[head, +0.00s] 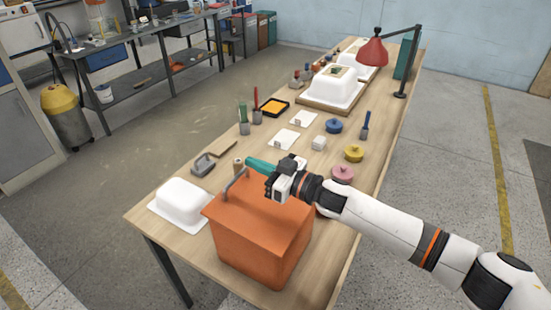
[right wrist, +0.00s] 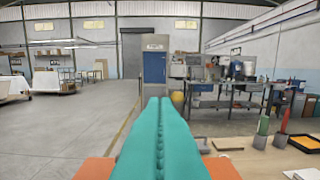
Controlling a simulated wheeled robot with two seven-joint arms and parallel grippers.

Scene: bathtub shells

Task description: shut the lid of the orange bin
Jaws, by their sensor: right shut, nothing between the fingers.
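The orange bin (head: 258,250) stands at the near end of the wooden table. Its orange lid (head: 275,210) lies over the top, and I see no gap along the near edges. A grey handle (head: 236,178) stands on the lid's left part. My right gripper (head: 254,163) is over the lid's far edge, its teal fingers pressed together and empty; whether it touches the lid I cannot tell. The right wrist view shows the shut fingers (right wrist: 160,135), with orange patches of the lid (right wrist: 95,169) on both sides. My left gripper is not in view.
A white tub shell (head: 181,203) sits left of the bin. A grey tray (head: 203,165), a pink round tin (head: 343,174) and a yellow one (head: 354,153) lie beyond. A red lamp (head: 372,52) and larger white shells (head: 335,88) stand farther back.

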